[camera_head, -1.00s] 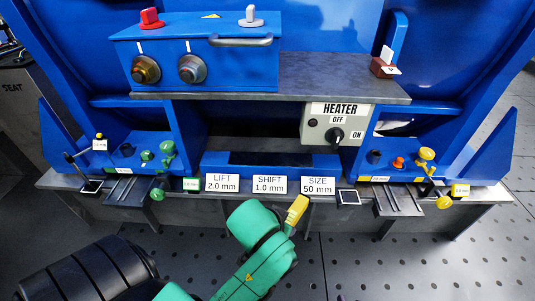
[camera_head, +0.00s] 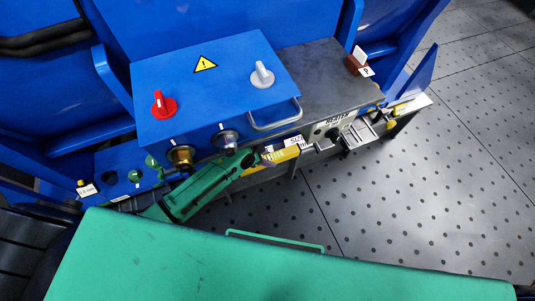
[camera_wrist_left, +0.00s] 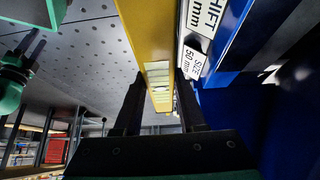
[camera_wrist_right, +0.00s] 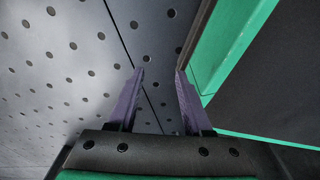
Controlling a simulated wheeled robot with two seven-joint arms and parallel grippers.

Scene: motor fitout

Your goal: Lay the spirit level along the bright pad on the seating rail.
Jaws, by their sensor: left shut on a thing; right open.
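The spirit level is a long yellow bar (camera_head: 282,157) with pale vials along one face. My left gripper (camera_head: 256,160) is shut on it, in front of the blue fixture and under the edge of its grey shelf. In the left wrist view the level (camera_wrist_left: 150,35) runs between the two dark fingers (camera_wrist_left: 160,105), beside the blue front with its white labels. My right gripper (camera_wrist_right: 160,90) is open and empty over the perforated floor in the right wrist view. The seating rail and its bright pad cannot be made out clearly; the arm and the shelf hide much of the front.
A blue control box (camera_head: 215,90) with red and grey knobs and a handle stands above the left gripper. A grey heater box (camera_head: 330,126) is right of the level. The floor at right is clear.

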